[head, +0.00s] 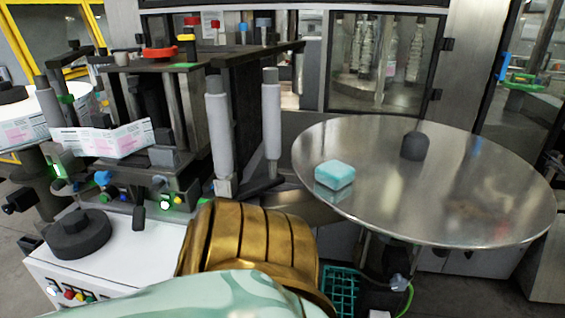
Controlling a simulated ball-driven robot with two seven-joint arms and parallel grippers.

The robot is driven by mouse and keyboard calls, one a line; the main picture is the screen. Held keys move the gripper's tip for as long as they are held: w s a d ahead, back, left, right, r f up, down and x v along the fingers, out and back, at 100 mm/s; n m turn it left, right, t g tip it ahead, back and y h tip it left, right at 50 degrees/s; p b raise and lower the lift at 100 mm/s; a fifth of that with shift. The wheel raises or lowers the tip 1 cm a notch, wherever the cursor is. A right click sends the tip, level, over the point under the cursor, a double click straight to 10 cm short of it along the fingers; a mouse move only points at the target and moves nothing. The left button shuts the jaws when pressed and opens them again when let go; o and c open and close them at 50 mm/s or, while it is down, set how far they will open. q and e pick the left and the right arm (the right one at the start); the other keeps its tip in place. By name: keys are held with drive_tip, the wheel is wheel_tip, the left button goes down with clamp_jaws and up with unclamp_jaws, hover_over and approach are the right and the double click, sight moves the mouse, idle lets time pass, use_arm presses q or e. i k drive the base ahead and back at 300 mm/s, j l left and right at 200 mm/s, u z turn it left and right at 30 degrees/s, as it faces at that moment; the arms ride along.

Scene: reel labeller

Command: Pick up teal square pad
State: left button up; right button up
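The teal square pad (334,177) lies flat near the left edge of a round metal table (450,205). It is a small light-teal block with rounded corners, and nothing covers it. A mint and gold part of my own body fills the bottom middle of the view, left of and nearer than the table. Neither of my grippers shows in this view.
A dark rounded object (414,146) stands toward the back of the table; the table's front and right are clear. The labelling machine (165,110) with rollers and label web stands at left. A teal crate (341,290) sits low below the table's left side.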

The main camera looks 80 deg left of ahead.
sight(334, 174)
drive_tip(key=u, duration=2.25)
